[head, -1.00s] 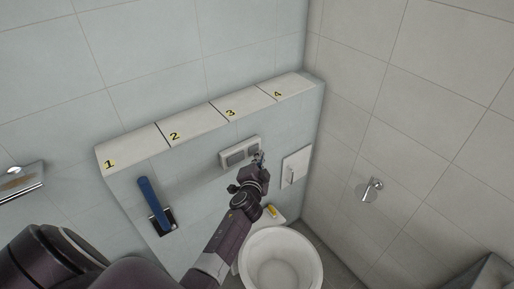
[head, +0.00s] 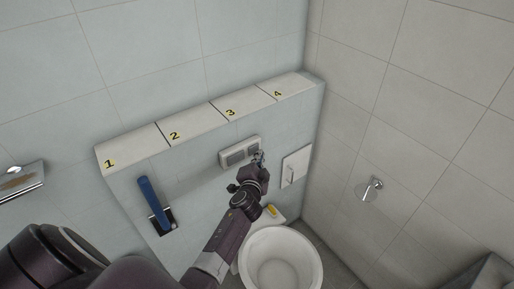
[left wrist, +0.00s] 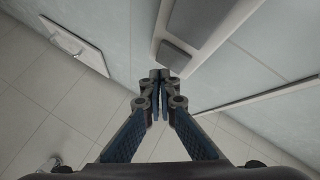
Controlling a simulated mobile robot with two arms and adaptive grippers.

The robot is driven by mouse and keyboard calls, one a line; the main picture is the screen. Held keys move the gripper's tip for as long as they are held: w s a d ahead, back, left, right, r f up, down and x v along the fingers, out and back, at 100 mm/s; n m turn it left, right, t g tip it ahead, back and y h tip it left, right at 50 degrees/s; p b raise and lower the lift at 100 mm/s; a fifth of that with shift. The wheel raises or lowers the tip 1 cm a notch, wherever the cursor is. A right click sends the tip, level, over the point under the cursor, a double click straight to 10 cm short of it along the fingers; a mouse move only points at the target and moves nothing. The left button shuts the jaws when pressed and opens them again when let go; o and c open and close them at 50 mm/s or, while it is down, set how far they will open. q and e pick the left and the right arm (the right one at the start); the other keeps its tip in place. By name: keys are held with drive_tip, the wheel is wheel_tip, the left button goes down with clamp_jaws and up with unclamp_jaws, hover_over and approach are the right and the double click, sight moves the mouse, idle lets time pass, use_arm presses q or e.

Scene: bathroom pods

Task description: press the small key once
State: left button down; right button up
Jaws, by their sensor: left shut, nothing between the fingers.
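The flush plate (head: 222,161) is a pale rectangle on the wall below the ledge, with two grey keys side by side. The larger key (head: 236,156) is on the left and the small key (head: 253,147) on the right. My left gripper (head: 260,157) is shut and empty, with its tips at the plate's right end. In the left wrist view the closed fingertips (left wrist: 160,74) are close beside the grey small key (left wrist: 177,57) on the plate (left wrist: 158,32); I cannot tell whether they touch it. My right gripper is not in view.
A white wall panel with a handle (head: 296,167) is right of the plate. The toilet bowl (head: 281,260) is below, with a yellow item (head: 271,210) behind it. A blue-handled object (head: 153,200) hangs at left. The numbered ledge (head: 214,117) runs above.

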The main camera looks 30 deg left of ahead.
use_arm(q)
drive_tip(key=shift+a, duration=0.1)
idle(0.4)
drive_tip(key=shift+w+a+f, duration=0.1)
drive_tip(key=shift+a, duration=0.25)
drive_tip(key=shift+w+a, duration=0.2)
drive_tip(key=shift+a, duration=0.2)
idle(0.7)
idle(0.3)
drive_tip(key=shift+s+d, duration=0.4)
drive_tip(key=shift+d, duration=0.45)
drive_tip(key=shift+s+d+b, duration=0.2)
drive_tip(key=shift+s+d, duration=0.1)
drive_tip(key=shift+d, duration=0.45)
drive_tip(key=shift+s+d+b, duration=0.25)
drive_tip(key=shift+s+d, duration=0.1)
drive_tip(key=shift+d, duration=0.45)
drive_tip(key=shift+s+d+b, duration=0.2)
drive_tip(key=shift+s+d, duration=0.1)
drive_tip(key=shift+d, duration=0.45)
